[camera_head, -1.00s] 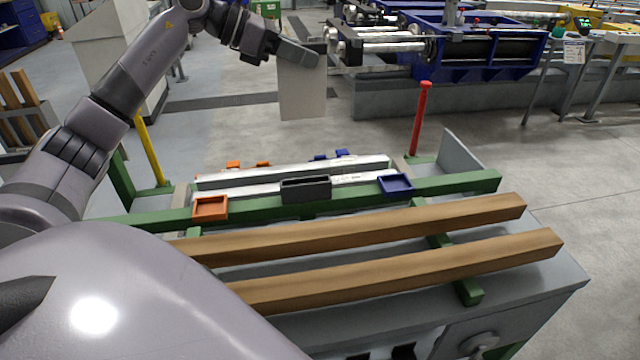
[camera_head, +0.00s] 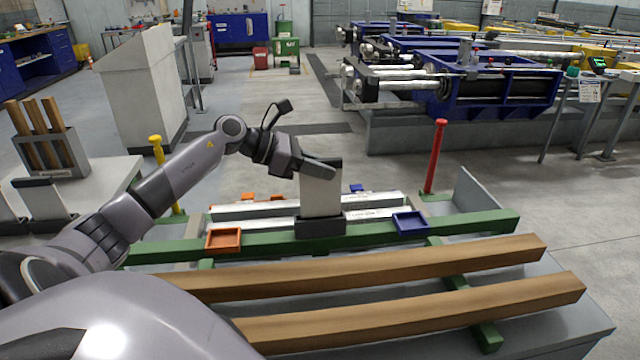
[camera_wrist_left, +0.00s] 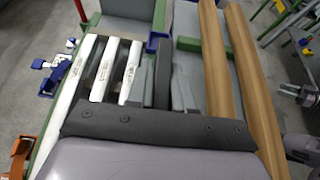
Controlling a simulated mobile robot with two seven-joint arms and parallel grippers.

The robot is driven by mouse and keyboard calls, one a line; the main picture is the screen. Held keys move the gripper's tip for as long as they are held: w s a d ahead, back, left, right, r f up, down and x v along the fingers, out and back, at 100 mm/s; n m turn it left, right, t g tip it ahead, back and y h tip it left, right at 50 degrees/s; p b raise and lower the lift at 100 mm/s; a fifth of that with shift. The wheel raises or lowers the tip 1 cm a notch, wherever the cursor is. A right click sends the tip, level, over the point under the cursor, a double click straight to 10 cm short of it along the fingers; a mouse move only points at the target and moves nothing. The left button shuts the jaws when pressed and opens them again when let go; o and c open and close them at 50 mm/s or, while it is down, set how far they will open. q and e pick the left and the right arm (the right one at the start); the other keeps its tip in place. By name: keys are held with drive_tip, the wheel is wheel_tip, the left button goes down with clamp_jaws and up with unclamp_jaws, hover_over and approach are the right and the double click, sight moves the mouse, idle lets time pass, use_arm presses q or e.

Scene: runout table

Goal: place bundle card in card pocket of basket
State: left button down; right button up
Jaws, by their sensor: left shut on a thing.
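The bundle card (camera_head: 320,200) is a pale upright plate with a dark top edge. My left gripper (camera_head: 322,170) is shut on its top part. The card's lower edge meets the dark grey card pocket (camera_head: 320,229) on the green rail of the basket (camera_head: 460,228). The card hides part of the pocket's opening, so I cannot tell how deep it sits. In the left wrist view, a dark upright edge (camera_wrist_left: 163,72) shows between the grey fingers of the left gripper (camera_wrist_left: 163,92).
An orange tray (camera_head: 223,240) and a blue tray (camera_head: 410,224) flank the pocket. A yellow post (camera_head: 157,160) and a red post (camera_head: 435,155) stand at the sides. Two wooden beams (camera_head: 400,262) lie in front. White bars (camera_head: 250,212) lie behind the rail.

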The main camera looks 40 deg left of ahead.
sight(321, 189)
use_arm(q)
wheel_tip(321, 189, down, 4)
drive_tip(key=shift+f, duration=0.1)
drive_tip(key=shift+f, duration=0.15)
drive_tip(key=c, duration=1)
unclamp_jaws()
